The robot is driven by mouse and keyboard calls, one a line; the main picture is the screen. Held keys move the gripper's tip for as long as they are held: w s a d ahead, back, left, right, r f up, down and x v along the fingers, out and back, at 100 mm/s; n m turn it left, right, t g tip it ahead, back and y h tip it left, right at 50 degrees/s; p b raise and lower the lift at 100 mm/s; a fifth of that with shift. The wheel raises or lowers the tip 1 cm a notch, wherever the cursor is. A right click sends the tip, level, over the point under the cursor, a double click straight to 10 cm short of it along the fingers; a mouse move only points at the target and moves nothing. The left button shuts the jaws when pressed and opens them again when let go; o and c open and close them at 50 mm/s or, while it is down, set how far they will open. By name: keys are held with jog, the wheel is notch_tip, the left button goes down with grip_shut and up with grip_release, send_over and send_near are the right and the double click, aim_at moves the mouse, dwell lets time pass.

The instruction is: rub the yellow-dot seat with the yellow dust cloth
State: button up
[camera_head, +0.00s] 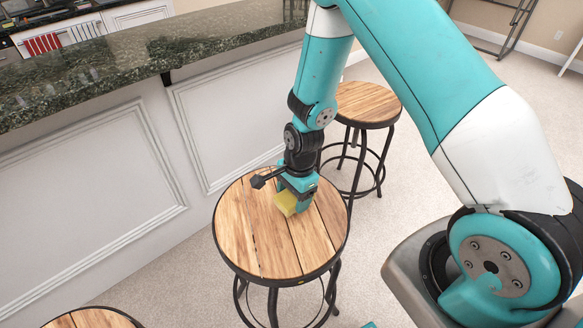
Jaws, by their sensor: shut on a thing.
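The stool seat (242,235) in the middle of the head view is round, of light wood planks with a dark metal rim. A tiny yellowish mark shows low on its front rim. My gripper (294,196) points down over the seat, right of its centre. It is shut on the yellow dust cloth (286,203), which shows as a small yellow block below and in front of the fingers. The cloth is at or very near the wood; I cannot tell if it touches. The fingertips are partly hidden by the cloth.
A second wooden stool (366,101) stands behind to the right, close to my arm. Part of a third stool (92,320) shows at the bottom left. The bar's white panelled front (90,170) and granite counter (120,80) run along the left.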

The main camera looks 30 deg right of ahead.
jog(key=shift+r+p, duration=1.85)
jog(key=shift+r, duration=0.7)
